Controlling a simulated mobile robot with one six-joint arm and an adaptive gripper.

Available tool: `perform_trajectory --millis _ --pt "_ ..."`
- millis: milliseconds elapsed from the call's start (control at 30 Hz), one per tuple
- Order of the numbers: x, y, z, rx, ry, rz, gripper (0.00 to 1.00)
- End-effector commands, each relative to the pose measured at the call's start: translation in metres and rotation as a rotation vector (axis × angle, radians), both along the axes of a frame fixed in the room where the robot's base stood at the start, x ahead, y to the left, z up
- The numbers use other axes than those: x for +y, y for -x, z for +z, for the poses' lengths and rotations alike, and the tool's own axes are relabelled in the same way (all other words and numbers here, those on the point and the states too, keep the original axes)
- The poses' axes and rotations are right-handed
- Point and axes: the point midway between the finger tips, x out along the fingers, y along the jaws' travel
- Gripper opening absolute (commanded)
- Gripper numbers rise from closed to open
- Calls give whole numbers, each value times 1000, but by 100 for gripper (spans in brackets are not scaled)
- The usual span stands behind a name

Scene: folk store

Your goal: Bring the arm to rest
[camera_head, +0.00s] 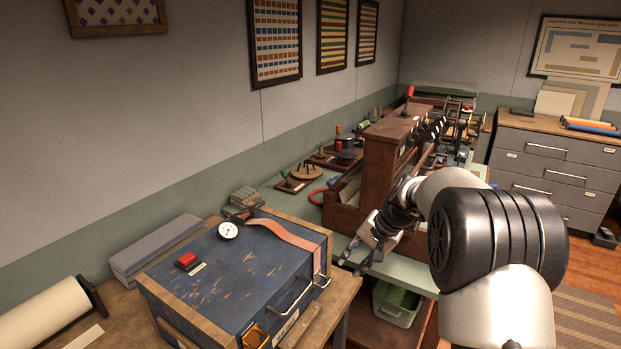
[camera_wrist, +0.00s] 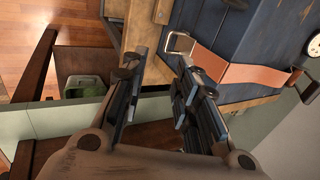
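My gripper (camera_head: 355,258) hangs at the end of my arm in the head view, in front of the wooden cabinet on the green bench and to the right of the blue chest. In the wrist view my gripper (camera_wrist: 155,68) has its two fingers apart with nothing between them. It touches nothing that I can see. The arm is bent, and its large black joint and white links fill the right of the head view.
A blue chest (camera_head: 235,272) with a leather strap (camera_head: 283,239), gauge (camera_head: 228,230) and metal handle stands on a wooden table. A wooden cabinet (camera_head: 384,165) stands behind my gripper. A green bin (camera_head: 397,303) sits below the bench. Grey drawers (camera_head: 545,168) stand at the back right.

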Motion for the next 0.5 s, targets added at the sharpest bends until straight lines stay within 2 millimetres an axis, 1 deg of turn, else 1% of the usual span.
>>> perform_trajectory --millis 33,67,100,167,200,267,300,367,400,467,500 --pt "4 10 17 -13 17 19 28" --pt "6 17 26 -18 29 32 28" --pt "10 29 39 -28 47 52 28" --pt "15 51 60 -41 79 87 28" --pt "19 68 73 -49 103 110 28" --pt "24 94 90 -62 138 147 28" --pt "26 112 100 -72 161 172 28" --pt "30 139 113 -86 197 206 28" --pt "32 157 121 -95 221 228 28" --pt "34 185 130 -110 257 262 28" --pt "35 204 135 -120 280 284 28"
